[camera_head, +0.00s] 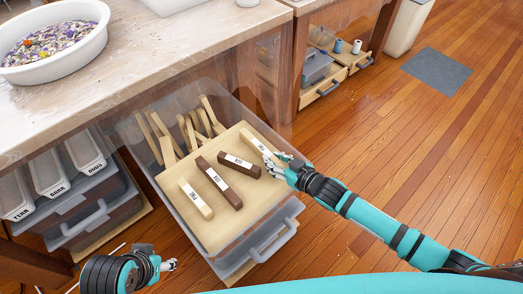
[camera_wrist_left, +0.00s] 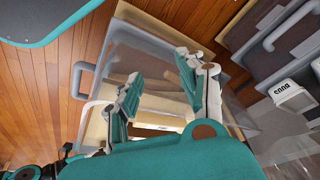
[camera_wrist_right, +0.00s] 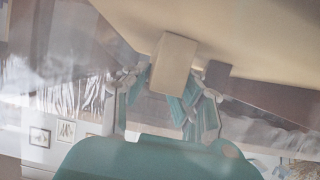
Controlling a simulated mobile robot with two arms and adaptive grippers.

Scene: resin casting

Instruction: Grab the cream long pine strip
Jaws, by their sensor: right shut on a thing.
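The cream long pine strip (camera_head: 259,145), with a white label, lies along the right side of the wooden board in the open clear drawer. My right gripper (camera_head: 283,166) is shut on its near end, and the fingers partly hide that end. In the right wrist view the cream strip's end (camera_wrist_right: 174,64) sits between the fingers (camera_wrist_right: 172,100). My left gripper (camera_head: 168,265) is open and empty, left of the drawer's front. Its spread fingers (camera_wrist_left: 157,95) also show in the left wrist view.
On the board (camera_head: 215,235) lie a shorter cream strip (camera_head: 196,199), a long dark strip (camera_head: 219,183) and a short dark one (camera_head: 240,165). Several light sticks (camera_head: 165,135) lean behind it. The bench (camera_head: 150,55) overhangs the drawer's back. Open floor (camera_head: 400,150) lies right.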

